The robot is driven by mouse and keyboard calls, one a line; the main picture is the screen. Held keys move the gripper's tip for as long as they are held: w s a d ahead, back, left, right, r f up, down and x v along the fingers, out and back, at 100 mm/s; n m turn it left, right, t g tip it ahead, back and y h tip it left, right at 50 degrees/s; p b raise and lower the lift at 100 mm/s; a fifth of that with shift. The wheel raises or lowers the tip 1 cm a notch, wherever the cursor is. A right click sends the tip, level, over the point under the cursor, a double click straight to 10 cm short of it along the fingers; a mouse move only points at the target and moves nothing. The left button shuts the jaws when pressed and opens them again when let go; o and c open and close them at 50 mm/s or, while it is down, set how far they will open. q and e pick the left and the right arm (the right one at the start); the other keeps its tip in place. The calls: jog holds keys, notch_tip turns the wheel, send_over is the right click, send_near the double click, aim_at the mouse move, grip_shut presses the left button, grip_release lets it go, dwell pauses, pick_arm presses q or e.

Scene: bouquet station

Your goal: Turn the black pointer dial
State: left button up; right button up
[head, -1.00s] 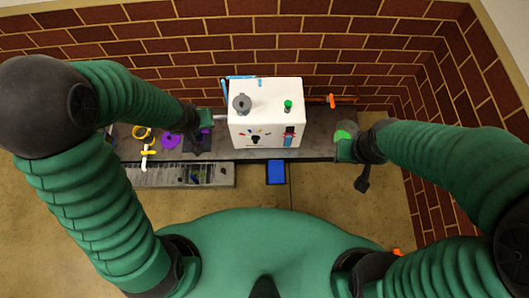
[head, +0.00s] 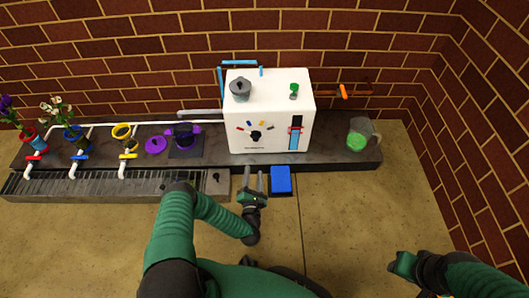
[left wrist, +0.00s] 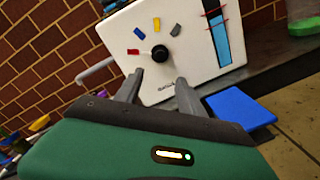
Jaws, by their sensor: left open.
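The black pointer dial (head: 256,136) is on the lower front face of the white box (head: 272,85). Small coloured marks, including red, blue and yellow, arc around it. In the left wrist view the dial (left wrist: 159,53) shows just beyond my fingertips, and its pointer seems to face the red mark. My left gripper (head: 253,172) is open and empty, below and in front of the dial, apart from it. In the left wrist view its two fingers (left wrist: 159,80) point up towards the dial, one on each side of it. My right gripper (head: 400,264) is low at the right, far from the box.
A blue block (head: 281,180) is close to the right of my left gripper. A blue gauge (head: 295,135) is right of the dial. A jug with green contents (head: 358,138) stands on the counter's right. Purple, yellow and blue vessels and taps line the left. A brick wall is behind.

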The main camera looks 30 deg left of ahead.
pick_arm(q)
jog(key=b+x, duration=0.7)
jog(key=x, duration=0.8)
jog(key=shift+w+b, duration=0.35)
jog(key=shift+w, duration=0.05)
grip_shut()
